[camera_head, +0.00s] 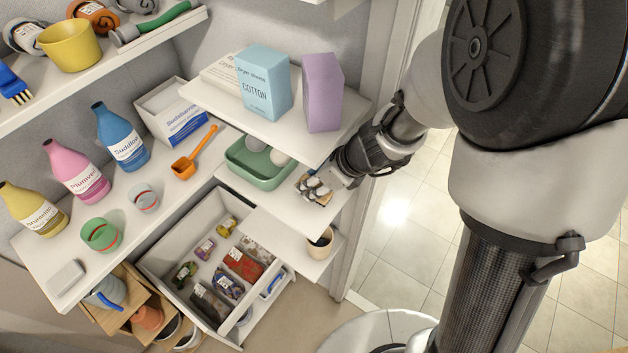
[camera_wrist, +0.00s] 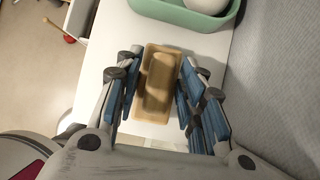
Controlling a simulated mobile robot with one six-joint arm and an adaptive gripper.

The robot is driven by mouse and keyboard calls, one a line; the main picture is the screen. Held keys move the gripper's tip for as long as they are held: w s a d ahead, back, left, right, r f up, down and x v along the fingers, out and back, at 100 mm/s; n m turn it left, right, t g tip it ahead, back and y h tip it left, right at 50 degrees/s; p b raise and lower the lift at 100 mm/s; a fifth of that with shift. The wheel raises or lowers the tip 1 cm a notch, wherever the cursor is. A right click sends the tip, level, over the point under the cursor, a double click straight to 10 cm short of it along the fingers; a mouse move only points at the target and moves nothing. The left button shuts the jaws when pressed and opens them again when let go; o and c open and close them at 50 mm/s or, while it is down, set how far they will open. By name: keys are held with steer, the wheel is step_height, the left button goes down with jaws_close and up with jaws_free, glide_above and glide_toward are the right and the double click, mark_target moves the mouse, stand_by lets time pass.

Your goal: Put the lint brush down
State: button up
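The lint brush (camera_wrist: 158,85) is a tan, block-shaped piece with a raised middle, seen from above in the wrist view. It appears to lie on the white lower shelf (camera_wrist: 205,45), just in front of the green tray. My gripper (camera_wrist: 160,88) has its blue-padded fingers spread on both sides of the brush, with a narrow gap showing on the left. In the head view my gripper (camera_head: 316,188) is low over the lower shelf (camera_head: 285,205), and its fingers hide most of the brush.
The green tray (camera_head: 255,176) with pale balls is right beside my gripper. The shelf above holds a blue box (camera_head: 264,82) and a purple box (camera_head: 322,92). A beige cup (camera_head: 320,240) stands below. An open drawer (camera_head: 185,235) with small packets is at lower left.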

steer(key=o, duration=0.5)
steer(key=shift+c, duration=0.2)
steer(key=shift+r, duration=0.15)
steer(key=shift+s+d+r+p, duration=0.4)
steer(key=shift+d+r+p, duration=0.1)
steer(key=shift+d+r, duration=0.15)
steer(key=s+d, duration=0.6)
steer(key=d, duration=0.3)
steer(key=s+a+r+n+h, duration=0.1)
steer(key=s+a+r+n, duration=0.15)
steer(key=r+n, duration=0.3)
steer(key=s+a+r+n, duration=0.1)
steer(key=s+r+n, duration=0.3)
steer(key=n, duration=0.3)
steer(key=s+d+r+n+h, duration=0.4)
steer(key=s+r+n, duration=0.3)
steer(key=n, duration=0.5)
steer(key=shift+s+d+n+t, duration=0.25)
steer(key=shift+d+n+t, duration=0.15)
steer(key=shift+d, duration=0.1)
